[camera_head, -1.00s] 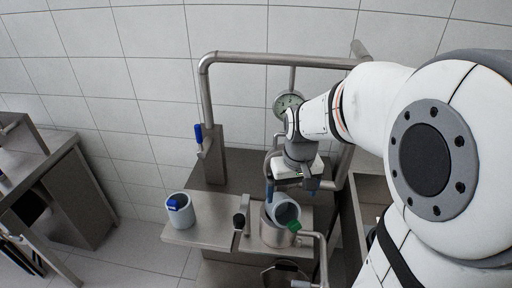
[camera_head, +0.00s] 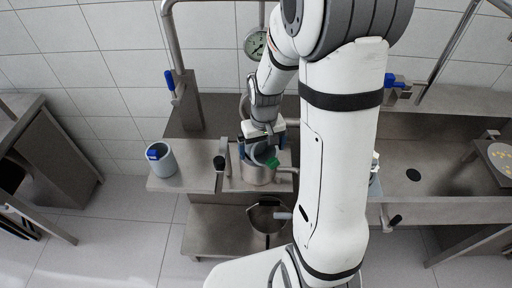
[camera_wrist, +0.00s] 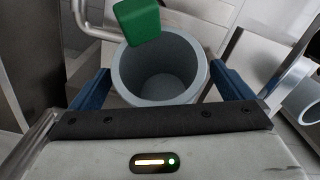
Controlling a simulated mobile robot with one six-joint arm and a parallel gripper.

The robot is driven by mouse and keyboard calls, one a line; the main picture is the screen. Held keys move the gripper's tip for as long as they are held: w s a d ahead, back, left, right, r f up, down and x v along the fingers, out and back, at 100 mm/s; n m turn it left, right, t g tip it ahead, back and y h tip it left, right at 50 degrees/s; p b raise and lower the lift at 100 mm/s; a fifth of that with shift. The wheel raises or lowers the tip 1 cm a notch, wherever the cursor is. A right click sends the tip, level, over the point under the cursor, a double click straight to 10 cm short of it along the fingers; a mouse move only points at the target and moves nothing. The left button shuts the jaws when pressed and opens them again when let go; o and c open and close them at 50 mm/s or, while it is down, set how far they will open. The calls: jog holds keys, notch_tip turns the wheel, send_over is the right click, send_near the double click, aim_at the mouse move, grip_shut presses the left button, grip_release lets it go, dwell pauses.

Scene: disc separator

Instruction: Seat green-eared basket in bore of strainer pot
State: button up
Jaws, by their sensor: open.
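The grey green-eared basket (camera_head: 264,153) stands in the mouth of the metal strainer pot (camera_head: 259,174), its rim still showing above the pot. Its green ear (camera_head: 273,161) faces front right. I cannot tell how deep or how level it sits. My gripper (camera_head: 263,139) is just above and behind the basket. In the wrist view the open, empty basket (camera_wrist: 160,70) lies between the blue fingers of my gripper (camera_wrist: 160,72), with gaps on both sides. The gripper is open. The green ear (camera_wrist: 138,22) is at the far rim. The pot is mostly hidden there.
A second grey basket with a blue ear (camera_head: 162,162) stands on the left end of the metal bench (camera_head: 196,177). A black-knobbed lever (camera_head: 219,162) stands left of the pot. A pipe frame with a gauge (camera_head: 255,44) rises behind. A sink counter (camera_head: 440,160) is at right.

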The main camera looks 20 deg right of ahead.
jog(key=shift+f, duration=0.1)
jog(key=c, duration=1.3)
